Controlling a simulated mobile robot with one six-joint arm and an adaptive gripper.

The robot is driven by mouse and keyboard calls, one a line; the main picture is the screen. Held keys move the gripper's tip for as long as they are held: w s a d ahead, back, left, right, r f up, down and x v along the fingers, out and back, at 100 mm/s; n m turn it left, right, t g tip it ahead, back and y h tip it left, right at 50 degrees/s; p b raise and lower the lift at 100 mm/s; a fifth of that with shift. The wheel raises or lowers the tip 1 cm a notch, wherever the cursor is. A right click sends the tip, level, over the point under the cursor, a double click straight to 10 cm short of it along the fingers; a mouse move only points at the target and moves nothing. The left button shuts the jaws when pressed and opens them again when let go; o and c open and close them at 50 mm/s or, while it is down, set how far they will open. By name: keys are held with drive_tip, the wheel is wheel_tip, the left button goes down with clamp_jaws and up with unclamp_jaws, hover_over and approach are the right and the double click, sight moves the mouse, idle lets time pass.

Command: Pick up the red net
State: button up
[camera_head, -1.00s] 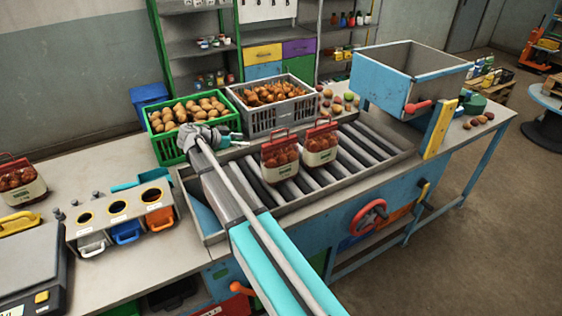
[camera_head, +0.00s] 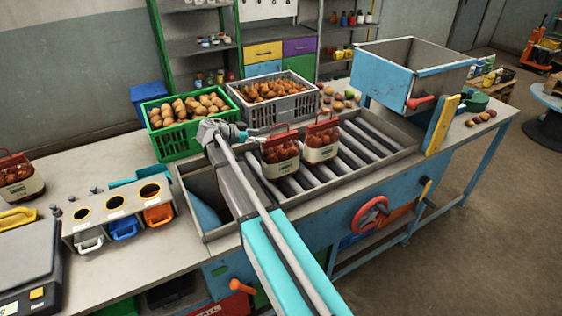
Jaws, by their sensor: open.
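Two red net sacks with red handles and pale labels stand side by side on the grey roller conveyor. The left red net (camera_head: 281,155) is nearest my gripper, and the other red net (camera_head: 321,140) stands just right of it. A third red net (camera_head: 20,178) stands at the far left of the bench. My gripper (camera_head: 256,135) is open, just left of the left net's handle on the conveyor. Its fingers are small in this view, and I cannot tell whether they touch the handle.
A green crate of potatoes (camera_head: 170,141) and a grey crate of onions (camera_head: 249,117) stand behind the conveyor (camera_head: 345,157). A blue hopper (camera_head: 385,78) rises at its right end. A holder with coloured cups (camera_head: 118,230) and a scale (camera_head: 25,256) are at left.

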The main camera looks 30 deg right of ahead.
sight(271, 139)
drive_tip(key=shift+x, duration=0.95)
drive_tip(key=shift+s+f+b+x, duration=0.1)
drive_tip(key=shift+s+b+x, duration=0.1)
drive_tip(key=shift+b+x, duration=0.55)
drive_tip(key=shift+s+f+b+x, duration=0.1)
drive_tip(key=shift+s+b+x, duration=0.2)
drive_tip(key=shift+x, duration=0.8)
drive_tip(key=shift+w+d+f, duration=0.2)
drive_tip(key=shift+d, duration=0.4)
clamp_jaws()
